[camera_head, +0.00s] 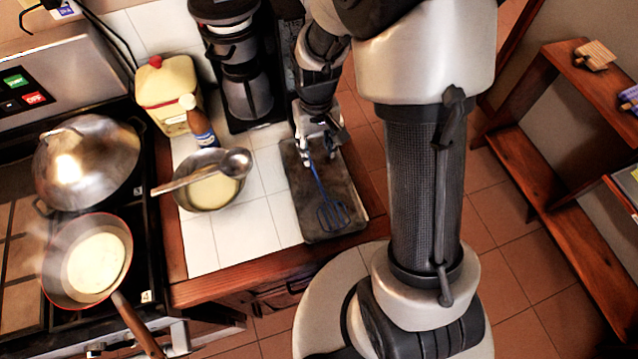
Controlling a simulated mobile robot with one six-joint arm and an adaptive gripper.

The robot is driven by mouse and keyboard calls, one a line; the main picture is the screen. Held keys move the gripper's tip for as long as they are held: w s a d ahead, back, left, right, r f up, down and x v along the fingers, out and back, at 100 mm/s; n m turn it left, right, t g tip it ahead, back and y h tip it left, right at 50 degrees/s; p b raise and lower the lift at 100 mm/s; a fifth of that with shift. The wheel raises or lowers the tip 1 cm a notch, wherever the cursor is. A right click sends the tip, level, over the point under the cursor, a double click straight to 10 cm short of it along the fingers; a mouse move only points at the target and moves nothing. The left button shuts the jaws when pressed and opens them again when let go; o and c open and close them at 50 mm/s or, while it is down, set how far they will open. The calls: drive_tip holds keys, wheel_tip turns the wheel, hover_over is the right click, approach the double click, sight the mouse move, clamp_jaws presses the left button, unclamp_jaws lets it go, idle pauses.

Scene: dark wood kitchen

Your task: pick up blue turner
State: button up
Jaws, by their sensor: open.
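The blue turner (330,212) lies on a dark rectangular tray (348,190) at the right end of the tiled counter. Its slotted head points toward the counter's front edge, and its thin handle runs back up toward my gripper (319,163). My gripper is open, pointing down over the far part of the tray, with its fingers around or just above the upper handle. I cannot tell whether the fingers touch the handle. The handle's far end is hidden by the gripper.
A bowl with a ladle (212,189) stands left of the tray, with a bottle (198,122) behind it. A coffee maker (244,85) stands close behind, left of my arm. The stove holds a lidded wok (85,160) and a frying pan (95,262). White tiles between bowl and tray are clear.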

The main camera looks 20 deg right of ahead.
sight(314, 171)
wheel_tip(314, 171, down, 4)
drive_tip(key=shift+r+b, duration=0.15)
drive_tip(key=shift+b, duration=0.25)
drive_tip(key=f, duration=0.1)
drive_tip(key=f+b, duration=0.1)
drive_tip(key=f, duration=0.1)
drive_tip(key=f+b, duration=0.1)
drive_tip(key=f, duration=0.1)
drive_tip(key=shift+w+a+f, duration=0.1)
drive_tip(key=shift+a, duration=0.25)
drive_tip(key=shift+c, duration=0.2)
clamp_jaws()
